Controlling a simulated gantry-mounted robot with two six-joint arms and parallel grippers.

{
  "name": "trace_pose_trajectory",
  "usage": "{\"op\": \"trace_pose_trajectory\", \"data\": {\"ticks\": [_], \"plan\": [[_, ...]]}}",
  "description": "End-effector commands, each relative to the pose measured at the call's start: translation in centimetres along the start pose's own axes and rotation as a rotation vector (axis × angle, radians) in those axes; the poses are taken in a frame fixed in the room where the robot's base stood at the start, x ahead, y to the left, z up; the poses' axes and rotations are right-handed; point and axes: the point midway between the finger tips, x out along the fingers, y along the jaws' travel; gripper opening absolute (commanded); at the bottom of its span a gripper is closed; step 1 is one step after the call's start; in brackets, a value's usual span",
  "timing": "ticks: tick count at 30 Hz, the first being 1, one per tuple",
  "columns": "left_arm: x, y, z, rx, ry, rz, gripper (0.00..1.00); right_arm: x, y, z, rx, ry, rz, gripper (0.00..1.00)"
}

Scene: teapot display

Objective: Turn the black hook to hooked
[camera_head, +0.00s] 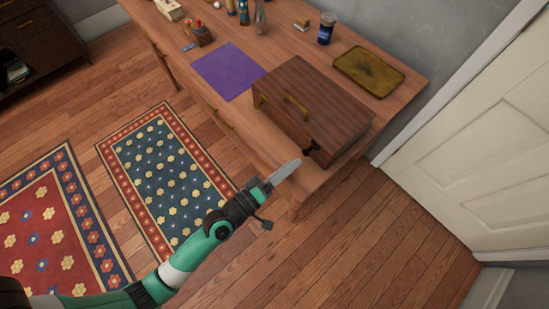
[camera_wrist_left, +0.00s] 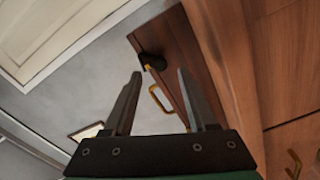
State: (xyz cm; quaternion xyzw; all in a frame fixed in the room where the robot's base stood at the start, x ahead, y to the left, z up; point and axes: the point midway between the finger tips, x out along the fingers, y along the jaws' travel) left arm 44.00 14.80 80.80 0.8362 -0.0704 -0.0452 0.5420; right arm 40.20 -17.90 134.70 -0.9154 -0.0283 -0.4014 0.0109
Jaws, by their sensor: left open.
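The black hook (camera_head: 309,149) is a small dark piece on the front side of the brown wooden box (camera_head: 325,98), near the box's right end. In the left wrist view the black hook (camera_wrist_left: 152,62) shows just past the fingertips, roughly between them, with a brass-coloured part beside it. Whether it is hooked cannot be told. My left gripper (camera_head: 297,163) is open and empty, just in front of the hook, and appears apart from it. The box has a brass handle (camera_head: 297,107), also seen in the left wrist view (camera_wrist_left: 161,98). My right gripper is not in view.
The box stands on a wooden table (camera_head: 395,110). A brown-gold tray (camera_head: 369,71), a blue jar (camera_head: 326,28) and a purple mat (camera_head: 228,71) are around it. A white door (camera_head: 480,130) is at the right. The space in front of the table is free.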

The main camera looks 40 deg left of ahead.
Motion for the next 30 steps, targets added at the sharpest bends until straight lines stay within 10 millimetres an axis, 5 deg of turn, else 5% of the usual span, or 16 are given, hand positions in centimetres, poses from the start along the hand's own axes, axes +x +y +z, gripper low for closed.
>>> {"op": "trace_pose_trajectory", "data": {"ticks": [6, 10, 30], "plan": [[-5.0, -0.4, 0.1, 0.0, 0.001, -0.003, 0.58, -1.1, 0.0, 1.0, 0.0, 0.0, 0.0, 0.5], [-6.4, -0.2, 0.1, 0.001, 0.0, -0.002, 0.58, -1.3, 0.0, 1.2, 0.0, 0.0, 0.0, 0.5], [-6.6, 0.8, -0.3, 0.001, 0.001, 0.005, 0.58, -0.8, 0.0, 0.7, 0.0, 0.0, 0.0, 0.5]]}}
